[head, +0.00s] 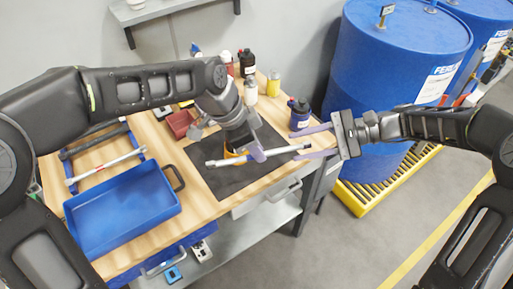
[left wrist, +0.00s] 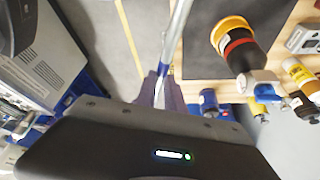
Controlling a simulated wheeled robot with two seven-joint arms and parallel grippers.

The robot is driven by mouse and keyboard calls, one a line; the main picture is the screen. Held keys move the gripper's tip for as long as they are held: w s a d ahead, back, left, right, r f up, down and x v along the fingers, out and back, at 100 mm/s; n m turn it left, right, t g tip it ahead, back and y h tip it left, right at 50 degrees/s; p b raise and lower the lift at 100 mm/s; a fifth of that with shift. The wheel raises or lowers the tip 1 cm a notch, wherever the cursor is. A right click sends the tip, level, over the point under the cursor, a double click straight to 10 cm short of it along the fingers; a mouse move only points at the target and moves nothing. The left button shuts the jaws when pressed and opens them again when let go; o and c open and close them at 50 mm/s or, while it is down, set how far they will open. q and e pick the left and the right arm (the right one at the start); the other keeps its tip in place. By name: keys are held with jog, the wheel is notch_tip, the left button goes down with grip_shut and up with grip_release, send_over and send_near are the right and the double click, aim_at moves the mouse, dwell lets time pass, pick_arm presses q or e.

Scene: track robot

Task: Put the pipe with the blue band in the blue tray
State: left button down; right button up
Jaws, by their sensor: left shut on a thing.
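My left gripper (head: 258,153) is shut around the middle of a pale grey pipe (head: 285,150) over the dark mat. The pipe lies nearly level across the picture; it also shows in the left wrist view (left wrist: 179,25), with a bit of blue near the purple fingers (left wrist: 160,90). My right gripper (head: 313,143) is open, and the pipe's right end appears between its fingers; I cannot tell whether they touch. The blue tray (head: 85,235) is empty at the table's left front.
Another pale pipe (head: 105,166) lies on a blue rack behind the tray. A dark mat (head: 215,180) covers the table's middle. An orange-and-black fitting (left wrist: 235,38) stands near my left gripper. Bottles (head: 247,62) stand at the back; blue drums (head: 385,80) are at right.

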jog(key=v, duration=0.8)
jog(key=shift+d, duration=0.2)
jog(key=s+a+f+n+h, duration=0.1)
jog(key=s+a+f+h, duration=0.15)
jog(key=f, duration=0.55)
jog(key=s+a+f+h, duration=0.1)
jog(key=s+a+f, duration=0.15)
jog(key=f, duration=0.65)
jog(key=s+a+f+n+h, duration=0.1)
jog(key=s+a+f+h, duration=0.15)
jog(key=f, duration=0.55)
jog(key=s+a+f+n+t+h, duration=0.1)
jog(key=s+f+n+h, duration=0.3)
jog(key=s+f, duration=0.8)
jog(key=s+n, duration=0.2)
jog(key=shift+s+a+f+t, duration=0.25)
jog(key=shift+f+t, duration=0.05)
